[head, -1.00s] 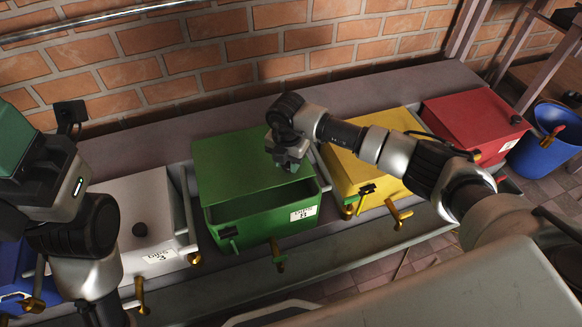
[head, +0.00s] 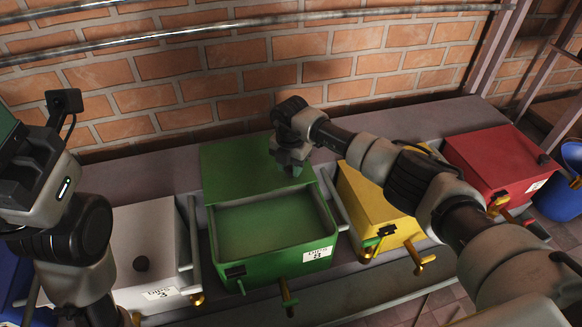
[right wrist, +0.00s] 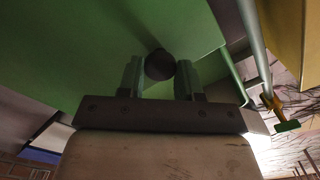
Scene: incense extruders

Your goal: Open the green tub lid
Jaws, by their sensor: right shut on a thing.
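The green tub (head: 275,265) stands in the row, its front label towards me, and its open top shows a green inside. Its green lid (head: 230,175) is at the back of the tub, leaving the front part uncovered. My right gripper (head: 290,168) is over the lid's right part. In the right wrist view, its two fingers are on either side of the dark round lid knob (right wrist: 160,65), and the lid's green face (right wrist: 90,50) fills the left. In the head view the gripper hides the knob. My left arm is at the left; its gripper is not visible.
A white tub (head: 145,240) stands left of the green one, a yellow tub (head: 365,205) and a red tub (head: 495,160) right. Brass handles stick out in front. A brick wall (head: 300,60) with pipes is behind, a blue bucket (head: 562,195) at far right.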

